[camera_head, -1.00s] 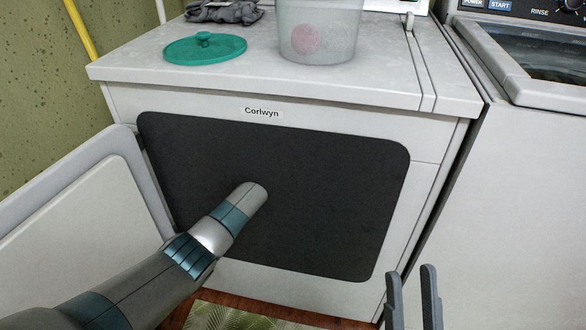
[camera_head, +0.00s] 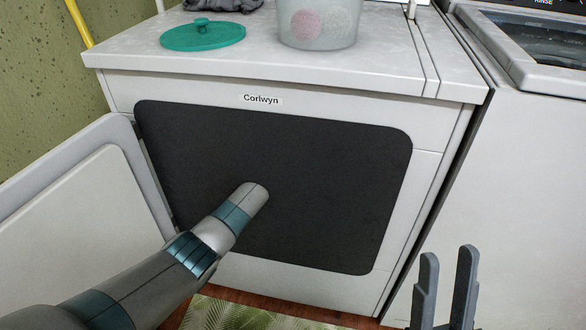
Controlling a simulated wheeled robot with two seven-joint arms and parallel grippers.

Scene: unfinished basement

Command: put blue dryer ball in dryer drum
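The dryer (camera_head: 290,91) stands ahead with its door (camera_head: 75,205) swung open to the left. The dark drum opening (camera_head: 330,180) fills its front, and nothing can be made out inside. My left arm reaches into the opening; its gripper is hidden in the dark, so I cannot see what it holds. No blue dryer ball is visible.
A translucent tub (camera_head: 318,40) on the dryer top holds a pink ball (camera_head: 305,24) and a pale ball (camera_head: 336,21). A teal lid (camera_head: 203,36) and grey cloth (camera_head: 222,4) lie left of it. The washer (camera_head: 535,150) stands at right. A leaf-patterned mat (camera_head: 235,314) lies below.

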